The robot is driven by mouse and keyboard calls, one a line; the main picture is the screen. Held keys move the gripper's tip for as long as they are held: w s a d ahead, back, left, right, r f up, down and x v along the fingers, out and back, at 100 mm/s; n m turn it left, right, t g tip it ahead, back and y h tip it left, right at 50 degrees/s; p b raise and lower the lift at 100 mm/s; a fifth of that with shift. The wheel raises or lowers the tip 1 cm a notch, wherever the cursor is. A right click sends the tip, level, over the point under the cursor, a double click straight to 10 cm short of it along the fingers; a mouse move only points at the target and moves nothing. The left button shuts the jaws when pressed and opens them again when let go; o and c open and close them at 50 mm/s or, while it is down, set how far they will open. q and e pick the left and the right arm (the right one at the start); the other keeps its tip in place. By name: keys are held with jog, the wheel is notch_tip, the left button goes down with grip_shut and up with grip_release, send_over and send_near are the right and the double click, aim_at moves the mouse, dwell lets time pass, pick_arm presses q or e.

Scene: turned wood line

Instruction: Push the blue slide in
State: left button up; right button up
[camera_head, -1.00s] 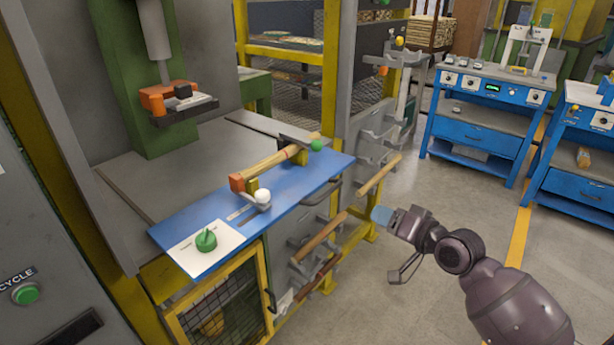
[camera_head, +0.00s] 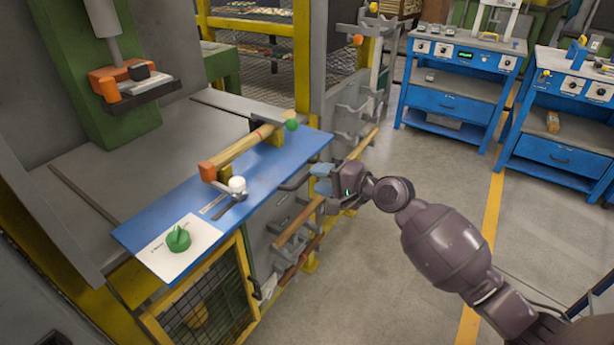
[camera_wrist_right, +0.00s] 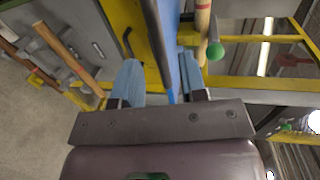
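The blue slide (camera_head: 150,225) is a flat blue board along the front of the grey machine bed. A wooden spindle (camera_head: 243,146), a white knob (camera_head: 237,184) and a green dial (camera_head: 178,238) sit on it. My right gripper (camera_head: 318,172) is just off its right front edge, near a dark handle (camera_head: 294,181). In the right wrist view, my right gripper (camera_wrist_right: 158,66) has its pale blue fingers apart. The slide's blue edge (camera_wrist_right: 172,72) and a grey bar lie in line with the gap; contact cannot be told. My left gripper is out of view.
A green ball knob (camera_head: 291,125) is at the spindle's right end. Racks of wooden rods (camera_head: 300,220) hang below the slide beside a yellow mesh door (camera_head: 205,300). Blue workbenches (camera_head: 455,95) stand at the right. The grey floor between is clear.

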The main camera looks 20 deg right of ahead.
jog(key=shift+x, duration=2.05)
grip_shut()
